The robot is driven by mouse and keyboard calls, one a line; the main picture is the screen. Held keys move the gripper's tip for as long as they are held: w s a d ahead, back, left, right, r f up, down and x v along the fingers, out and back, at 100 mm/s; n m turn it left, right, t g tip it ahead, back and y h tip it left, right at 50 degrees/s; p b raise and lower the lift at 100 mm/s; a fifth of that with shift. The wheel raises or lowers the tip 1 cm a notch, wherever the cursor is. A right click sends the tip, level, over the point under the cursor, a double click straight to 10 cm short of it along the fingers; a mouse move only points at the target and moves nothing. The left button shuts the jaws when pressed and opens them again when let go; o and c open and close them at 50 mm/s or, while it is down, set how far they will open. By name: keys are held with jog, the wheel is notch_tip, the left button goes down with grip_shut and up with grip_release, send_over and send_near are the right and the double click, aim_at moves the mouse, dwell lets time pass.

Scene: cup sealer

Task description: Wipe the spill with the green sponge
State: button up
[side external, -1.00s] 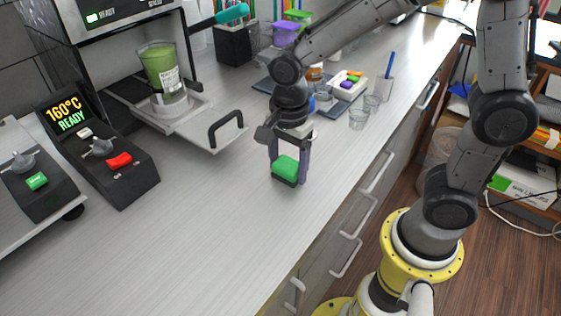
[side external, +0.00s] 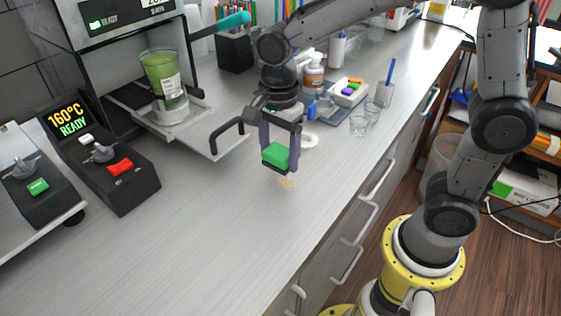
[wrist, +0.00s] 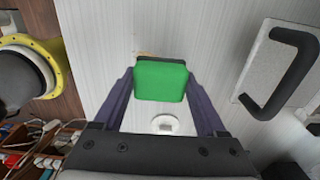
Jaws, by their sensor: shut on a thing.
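The green sponge (side external: 275,155) has a dark underside and is held between the fingers of my gripper (side external: 279,150). It also shows in the wrist view (wrist: 160,80), between the two purple-grey fingers of my gripper (wrist: 162,88). The sponge looks held above the counter, slightly tilted. The spill (side external: 286,183) is a small patch of tan specks on the counter, just below and to the right of the sponge in the side view. In the wrist view a small brownish strip shows at the sponge's far edge; the rest is hidden behind the sponge.
The sealer's tray with a black handle (side external: 226,136) juts out left of my gripper, close by. A green-filled cup (side external: 163,82) sits in the machine. A white round object (side external: 308,140) and clear cups (side external: 359,126) stand behind to the right. The counter's front (side external: 200,240) is clear.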

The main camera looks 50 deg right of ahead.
jog(key=shift+r, duration=2.05)
jog(key=shift+a+f, duration=0.2)
jog(key=shift+a, duration=0.25)
